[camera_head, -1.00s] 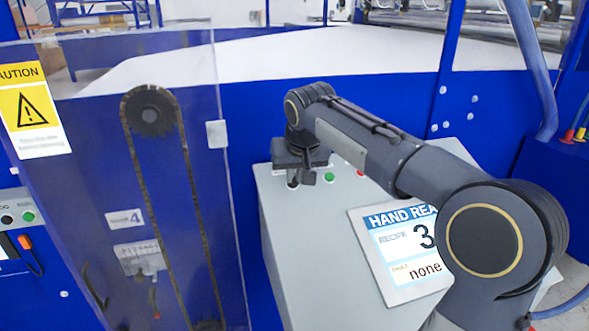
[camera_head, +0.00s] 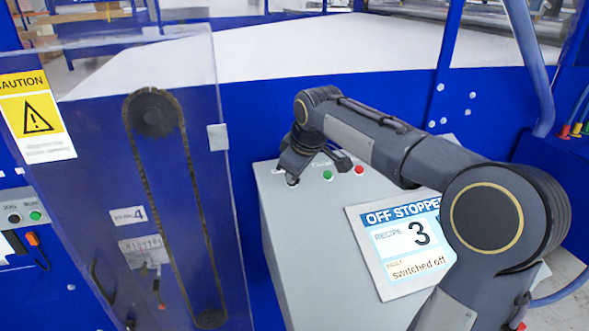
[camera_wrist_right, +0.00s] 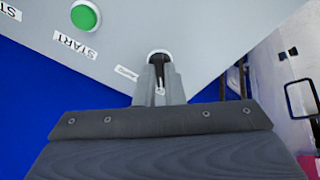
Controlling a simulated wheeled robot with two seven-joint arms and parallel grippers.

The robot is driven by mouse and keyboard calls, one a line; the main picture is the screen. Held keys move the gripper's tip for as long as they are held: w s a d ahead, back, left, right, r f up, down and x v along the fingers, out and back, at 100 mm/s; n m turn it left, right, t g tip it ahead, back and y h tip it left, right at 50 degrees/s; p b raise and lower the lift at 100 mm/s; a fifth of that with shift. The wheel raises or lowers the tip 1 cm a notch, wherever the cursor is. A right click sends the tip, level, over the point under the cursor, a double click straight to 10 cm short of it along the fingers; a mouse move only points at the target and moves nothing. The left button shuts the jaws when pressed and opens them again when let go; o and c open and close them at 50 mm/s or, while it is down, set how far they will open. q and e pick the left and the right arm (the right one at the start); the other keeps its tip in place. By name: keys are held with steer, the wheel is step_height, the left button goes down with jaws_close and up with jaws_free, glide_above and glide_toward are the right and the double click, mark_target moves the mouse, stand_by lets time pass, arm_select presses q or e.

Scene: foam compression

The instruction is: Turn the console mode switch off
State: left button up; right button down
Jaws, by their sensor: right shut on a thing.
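The console (camera_head: 310,240) is a grey sloped box in the head view. Its display (camera_head: 402,240) reads "OFF STOPPED", recipe 3, fault "switched off". The mode switch (camera_wrist_right: 159,56) sits at the console's far left corner, a dark knob in a round light collar. My right gripper (camera_wrist_right: 160,80) is shut on the switch knob, and its fingers hide most of it. In the head view my right gripper (camera_head: 293,178) reaches down to that corner, its body turned. My left gripper does not show.
A green START button (camera_head: 328,175) and a red button (camera_head: 359,170) are beside the switch on the console. A clear guard panel (camera_head: 175,200) with a caution sign stands at left, over a chain. Blue machine frame lies behind.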

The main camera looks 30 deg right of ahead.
steer(key=shift+f+n, duration=0.15)
steer(key=shift+n, duration=0.35)
steer(key=c, duration=1.5)
jaws_free()
steer(key=v, duration=0.7)
steer(key=shift+s+r, duration=0.15)
steer(key=shift+r, duration=0.25)
